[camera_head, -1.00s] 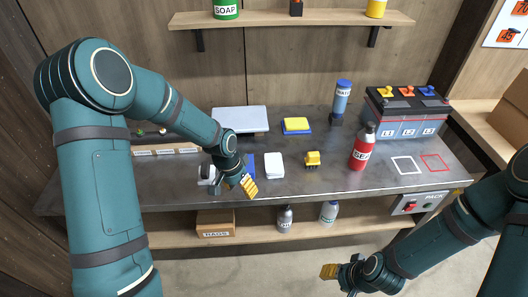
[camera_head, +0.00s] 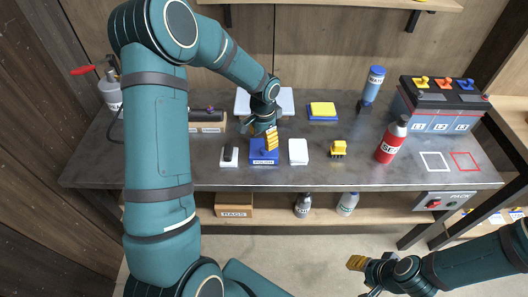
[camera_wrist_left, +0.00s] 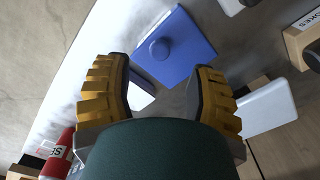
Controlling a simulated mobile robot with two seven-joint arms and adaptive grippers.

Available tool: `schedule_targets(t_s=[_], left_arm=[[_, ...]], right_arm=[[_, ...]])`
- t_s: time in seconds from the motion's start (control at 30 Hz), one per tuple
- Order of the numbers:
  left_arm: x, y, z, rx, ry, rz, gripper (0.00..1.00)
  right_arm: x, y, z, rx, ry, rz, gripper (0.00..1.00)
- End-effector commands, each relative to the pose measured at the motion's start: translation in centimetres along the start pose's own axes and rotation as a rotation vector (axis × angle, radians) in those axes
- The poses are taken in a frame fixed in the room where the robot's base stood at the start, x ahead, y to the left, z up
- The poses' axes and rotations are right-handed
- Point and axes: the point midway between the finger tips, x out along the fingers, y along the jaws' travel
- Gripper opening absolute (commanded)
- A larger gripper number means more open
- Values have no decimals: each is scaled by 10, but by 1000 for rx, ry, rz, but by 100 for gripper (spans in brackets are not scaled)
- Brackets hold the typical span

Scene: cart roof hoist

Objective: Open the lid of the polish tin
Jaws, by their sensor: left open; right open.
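The polish tin (camera_head: 264,158) is a blue square box with a white POLISH label on its front, standing on the bench. In the left wrist view its blue lid (camera_wrist_left: 177,47) looks closed, with a round blue knob on top. My left gripper (camera_head: 270,138) hangs over the back part of the tin, its yellow fingers pointing down. In the left wrist view the open fingers (camera_wrist_left: 165,92) stand apart with nothing between them, and the tin lies just beyond them. My right gripper (camera_head: 366,269) is open and empty, low in front of the bench.
A white block (camera_head: 298,151) stands just right of the tin, and a white plate with a dark knob (camera_head: 229,156) just left. A yellow brush (camera_head: 338,148), red bottle (camera_head: 392,140) and battery (camera_head: 440,104) stand further right. The front middle of the bench (camera_head: 320,178) is bare.

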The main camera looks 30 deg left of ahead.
Motion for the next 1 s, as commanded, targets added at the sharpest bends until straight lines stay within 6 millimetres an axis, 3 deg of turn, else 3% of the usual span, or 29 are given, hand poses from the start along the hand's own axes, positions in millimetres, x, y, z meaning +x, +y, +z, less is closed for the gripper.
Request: schedule_targets(t_s=[0.1, 0.33, 0.8, 0.97, 1.0], left_arm=[[26, 1, 0, 0, -3, 3, 56], [56, 0, 0, 0, -1, 1, 56], [66, 0, 0, -1, 0, 0, 58], [66, 0, 0, 0, 0, 0, 2], [66, 0, 0, 0, 0, 0, 0]], right_arm=[[5, 2, 2, -1, -4, 0, 47], [9, 3, 4, -3, -9, -1, 47], [10, 4, 5, -3, -11, -1, 47], [10, 4, 5, -3, -11, -1, 47], [10, 4, 5, -3, -11, -1, 47]])
